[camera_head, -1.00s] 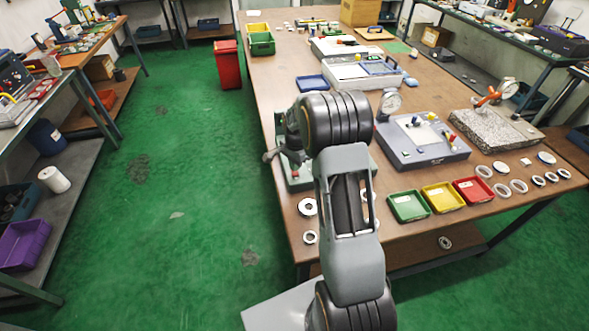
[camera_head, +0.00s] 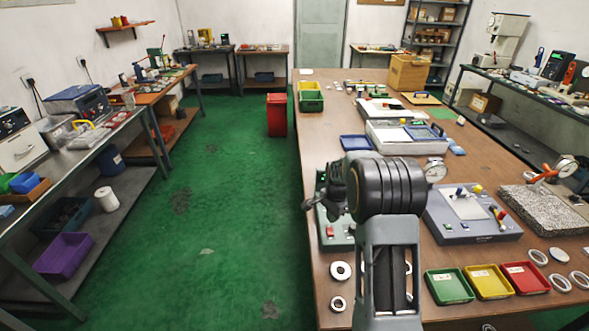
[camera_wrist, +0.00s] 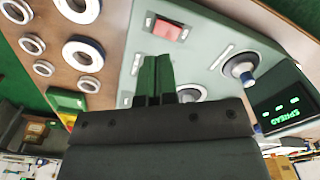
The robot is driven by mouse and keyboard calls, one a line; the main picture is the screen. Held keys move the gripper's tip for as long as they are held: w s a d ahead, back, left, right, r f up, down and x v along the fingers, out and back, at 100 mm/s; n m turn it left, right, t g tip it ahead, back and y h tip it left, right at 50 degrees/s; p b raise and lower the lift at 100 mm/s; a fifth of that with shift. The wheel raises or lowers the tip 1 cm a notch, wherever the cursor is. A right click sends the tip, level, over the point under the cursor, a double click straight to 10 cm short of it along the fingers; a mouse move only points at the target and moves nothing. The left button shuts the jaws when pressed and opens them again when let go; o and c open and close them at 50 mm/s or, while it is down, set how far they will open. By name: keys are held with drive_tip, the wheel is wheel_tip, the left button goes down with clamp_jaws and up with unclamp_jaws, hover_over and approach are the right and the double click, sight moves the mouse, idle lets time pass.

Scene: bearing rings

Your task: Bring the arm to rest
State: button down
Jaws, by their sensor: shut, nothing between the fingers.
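My arm rises from the bottom of the head view, its grey link and black ribbed joint standing in front of the near left part of the workbench (camera_head: 318,120). My gripper (camera_wrist: 155,78) shows in the wrist view as two narrow dark fingers side by side, shut with nothing held. They lie in front of a grey-green panel device (camera_wrist: 205,35) with a red switch (camera_wrist: 167,30). I cannot tell whether the fingertips touch it. In the head view this device (camera_head: 335,236) stands left of my arm, partly covered by it; the fingertips are not clear there.
Green (camera_head: 449,287), yellow (camera_head: 488,282) and red (camera_head: 526,278) trays stand right of my arm. Loose rings (camera_head: 340,271) lie near the bench's left edge, others at right. A grey gauge device (camera_head: 470,215) stands behind the trays. Green floor (camera_head: 235,200) at left is open.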

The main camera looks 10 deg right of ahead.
drive_tip(key=shift+n, duration=0.3)
drive_tip(key=shift+s+f+n, duration=0.15)
drive_tip(key=shift+s+n, duration=0.05)
drive_tip(key=shift+n, duration=0.3)
drive_tip(key=s+a+r+n+t, duration=0.2)
drive_tip(key=s+a+r+n, duration=0.3)
drive_tip(key=s+r, duration=0.3)
drive_tip(key=s+a+r+n+t, duration=0.2)
drive_tip(key=s+a+r+n, duration=0.3)
drive_tip(key=s, duration=0.9)
wheel_tip(320, 180, up, 4)
drive_tip(key=n, duration=0.2)
drive_tip(key=shift+a+n, duration=0.3)
drive_tip(key=shift+a, duration=0.1)
drive_tip(key=shift+s, duration=0.2)
